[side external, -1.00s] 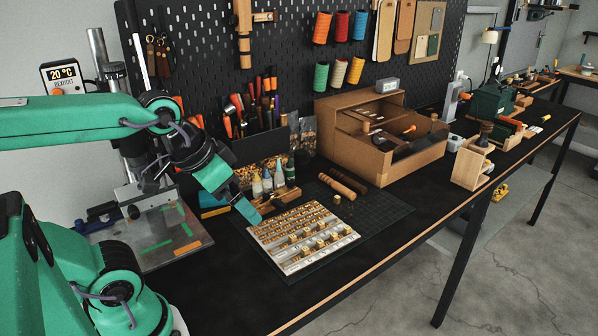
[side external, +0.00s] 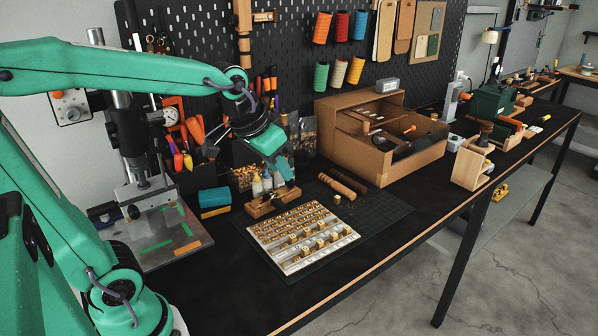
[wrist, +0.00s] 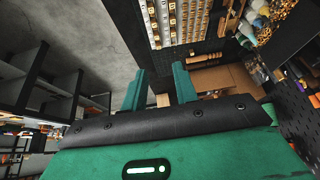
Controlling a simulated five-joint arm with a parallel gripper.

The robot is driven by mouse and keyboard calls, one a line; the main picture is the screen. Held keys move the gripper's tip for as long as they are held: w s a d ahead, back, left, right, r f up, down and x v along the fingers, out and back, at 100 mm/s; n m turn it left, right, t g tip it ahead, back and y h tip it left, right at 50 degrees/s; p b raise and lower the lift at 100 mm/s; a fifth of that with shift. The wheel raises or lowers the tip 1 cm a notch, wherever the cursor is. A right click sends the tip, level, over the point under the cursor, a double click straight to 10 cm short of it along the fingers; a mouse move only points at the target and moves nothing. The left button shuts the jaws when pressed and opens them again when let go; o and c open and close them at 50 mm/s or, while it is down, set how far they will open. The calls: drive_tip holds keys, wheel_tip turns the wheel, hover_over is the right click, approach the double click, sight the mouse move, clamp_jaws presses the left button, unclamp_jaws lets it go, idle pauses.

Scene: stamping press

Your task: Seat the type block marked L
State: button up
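My gripper (side external: 287,172) is raised above the back of the bench, behind the type tray and over the wooden holder. In the wrist view its two green fingers (wrist: 160,88) stand apart, with no block seen between them. The pale type tray (side external: 290,262) holds rows of small brass-coloured type blocks; it also shows in the wrist view (wrist: 155,28). The letters are too small to read, so I cannot tell which block is L. A low wooden holder (side external: 262,208) lies behind the tray. One loose small block (side external: 336,199) sits on the dark mat.
The press (side external: 150,195) stands left, with a metal plate (side external: 165,248) at its base. A blue-green box (side external: 214,200), small bottles (side external: 267,182) and wooden handles (side external: 342,187) lie near the holder. A cardboard box (side external: 385,165) stands right. The front bench strip is clear.

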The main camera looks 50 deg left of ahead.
drive_tip(key=w+a+f, duration=0.2)
drive_tip(key=w, duration=0.6)
drive_tip(key=g, duration=0.1)
approach(337, 197)
drive_tip(key=shift+f+n+y, duration=0.3)
drive_tip(key=shift+f+n, duration=0.1)
drive_tip(key=shift+f, duration=0.15)
drive_tip(key=shift+d+x, duration=0.2)
drive_tip(key=shift+x, duration=3.6)
drive_tip(key=shift+c, duration=0.4)
drive_tip(key=shift+w, duration=0.1)
clamp_jaws()
drive_tip(key=shift+r, duration=0.25)
